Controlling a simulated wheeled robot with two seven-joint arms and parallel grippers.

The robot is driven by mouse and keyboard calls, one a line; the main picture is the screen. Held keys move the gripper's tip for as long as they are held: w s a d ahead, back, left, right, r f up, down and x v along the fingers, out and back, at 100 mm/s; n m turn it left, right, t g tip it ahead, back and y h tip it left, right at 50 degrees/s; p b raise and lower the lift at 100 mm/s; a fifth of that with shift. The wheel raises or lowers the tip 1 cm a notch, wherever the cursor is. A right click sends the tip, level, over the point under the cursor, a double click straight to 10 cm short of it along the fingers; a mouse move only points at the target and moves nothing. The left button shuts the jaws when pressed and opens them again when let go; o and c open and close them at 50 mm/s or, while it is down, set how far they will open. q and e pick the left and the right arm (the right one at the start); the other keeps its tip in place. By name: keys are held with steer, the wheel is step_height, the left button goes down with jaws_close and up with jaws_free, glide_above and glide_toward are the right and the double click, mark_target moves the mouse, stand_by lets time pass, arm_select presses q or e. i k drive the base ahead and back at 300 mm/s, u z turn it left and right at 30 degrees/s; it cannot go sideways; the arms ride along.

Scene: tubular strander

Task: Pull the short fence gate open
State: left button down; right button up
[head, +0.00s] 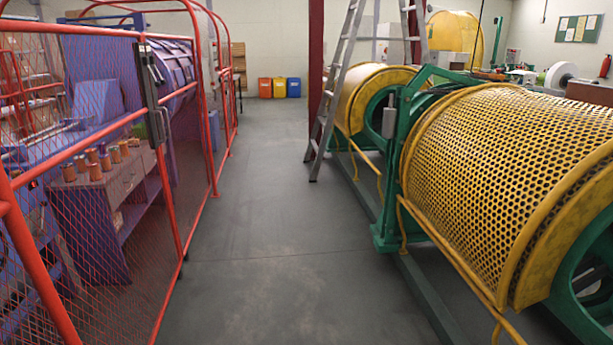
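A red tubular fence with wire mesh (110,215) runs along the left side of the head view. Its near panel has a dark latch or handle box (150,80) on an upright at upper middle. This near panel looks like the gate, but I cannot tell for sure where the gate begins and ends. It appears in line with the rest of the fence. Neither of my grippers is in view.
A grey floor aisle (265,220) runs clear ahead. A yellow perforated drum machine (500,170) with green frame stands right, and a stepladder (335,90) leans beyond it. Behind the fence are a purple machine and a bench with copper-coloured spools (92,165). Coloured bins (279,88) stand far back.

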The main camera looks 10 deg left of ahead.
mark_target(140, 60)
steer(key=u, duration=0.15)
steer(key=i, duration=2.3)
steer(key=u, duration=1.2)
steer(key=i, duration=2.2)
steer(key=u, duration=0.85)
